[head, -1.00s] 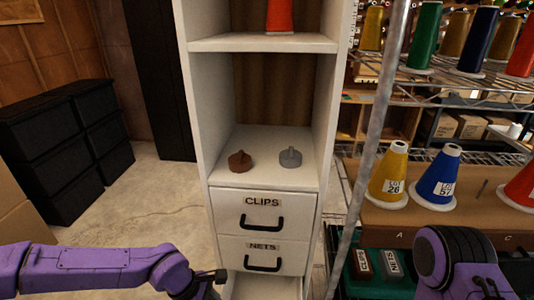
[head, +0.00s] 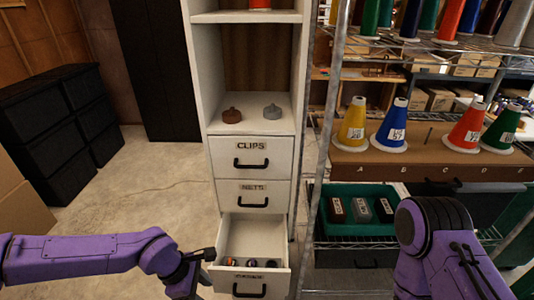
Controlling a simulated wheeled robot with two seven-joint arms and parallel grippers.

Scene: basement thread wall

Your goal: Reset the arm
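My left arm comes in from the left, and my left gripper (head: 194,270) hangs at the left edge of an open lower drawer (head: 252,229). Its fingers point downward and I cannot make out whether they are apart. My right arm shows at the lower right as a purple link with a dark joint; its gripper is outside the picture.
Above are the shut CLIPS drawer (head: 252,147), another shut drawer (head: 253,188), and a shelf with a brown item (head: 231,116) and a grey item (head: 272,111). At right, a wire rack (head: 350,240) holds thread cones and a green bin (head: 335,228).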

